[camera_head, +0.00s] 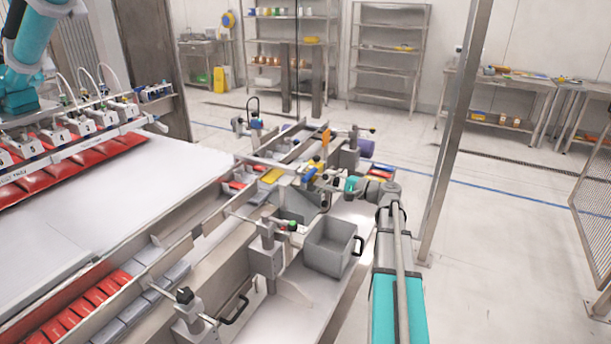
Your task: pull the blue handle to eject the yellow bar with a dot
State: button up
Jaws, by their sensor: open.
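My gripper (318,178) is at the end of my teal arm, which reaches up from the bottom right. It is over the middle of the conveyor machine, small and partly lost among the machine parts, and no object shows between its fingers. A yellow bar (271,175) lies in the channel to the left of my gripper. A dot on it is too small to make out. A small blue part (256,123) stands on the machine's far side, apart from my gripper. I cannot tell whether it is the blue handle.
An open grey bin (330,246) with a black handle sits on the near side of the machine. Red packs (85,312) line the lower left channel. A metal post (455,130) stands to the right of my arm.

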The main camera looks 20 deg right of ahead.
aim_at(307, 173)
jog(key=x, duration=0.8)
jog(key=shift+w+a, duration=0.1)
jog(key=shift+w, duration=0.05)
grip_shut()
